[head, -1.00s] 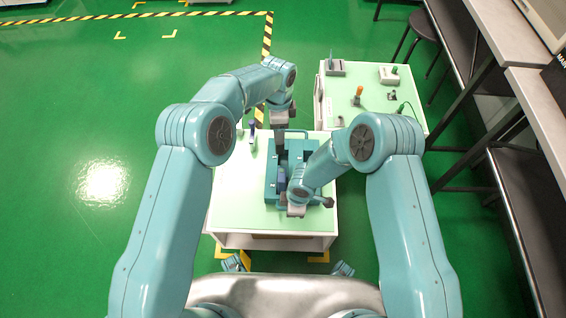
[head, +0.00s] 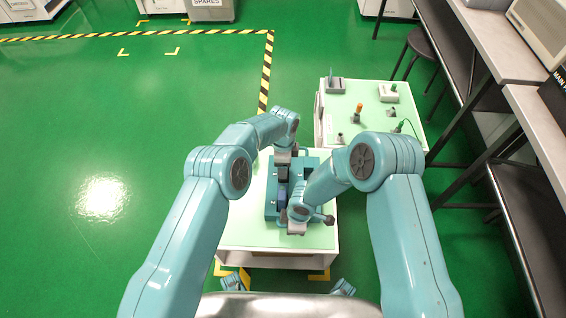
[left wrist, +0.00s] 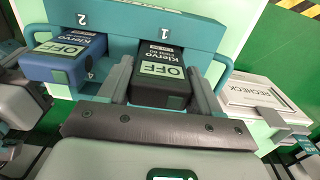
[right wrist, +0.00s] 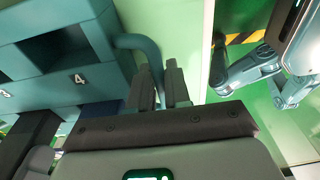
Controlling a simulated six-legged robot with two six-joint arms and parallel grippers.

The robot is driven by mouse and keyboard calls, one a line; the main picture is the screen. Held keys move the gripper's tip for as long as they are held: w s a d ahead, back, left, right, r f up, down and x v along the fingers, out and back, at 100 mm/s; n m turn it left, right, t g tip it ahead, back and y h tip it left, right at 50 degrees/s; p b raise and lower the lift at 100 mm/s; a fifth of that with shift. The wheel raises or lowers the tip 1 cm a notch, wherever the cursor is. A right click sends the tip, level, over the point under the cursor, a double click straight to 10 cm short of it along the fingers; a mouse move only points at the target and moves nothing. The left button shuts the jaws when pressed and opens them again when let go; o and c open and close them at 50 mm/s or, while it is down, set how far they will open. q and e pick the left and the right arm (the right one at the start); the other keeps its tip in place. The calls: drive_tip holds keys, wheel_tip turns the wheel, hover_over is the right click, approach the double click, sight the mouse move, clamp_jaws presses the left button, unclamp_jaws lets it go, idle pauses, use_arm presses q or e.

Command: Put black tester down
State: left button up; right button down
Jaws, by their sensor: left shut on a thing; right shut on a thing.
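The black tester (left wrist: 172,75), with an OFF screen, is at compartment 1 of the teal rack (left wrist: 150,32). Its far end appears to be inside the opening and its near end points at my left wrist. My left gripper (left wrist: 161,88) is shut on its sides. In the head view the left gripper (head: 284,158) is at the rack's far end. A blue tester (left wrist: 62,62), also showing OFF, sits in compartment 2. My right gripper (right wrist: 161,85) is shut on the rack's teal handle (right wrist: 142,43) beside compartment 4. The tester's depth in the compartment is hidden.
The rack stands on a pale green table (head: 245,232). A second table (head: 368,115) at the back right holds several small devices. A stool (head: 420,42) and a bench (head: 500,70) stand at the right.

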use_arm(q)
drive_tip(key=o, duration=1.1)
drive_tip(key=shift+f, duration=0.1)
drive_tip(key=shift+o, duration=0.2)
wheel_tip(320, 180, up, 12)
drive_tip(key=shift+r, duration=0.15)
use_arm(e)
drive_tip(key=c, duration=1)
unclamp_jaws()
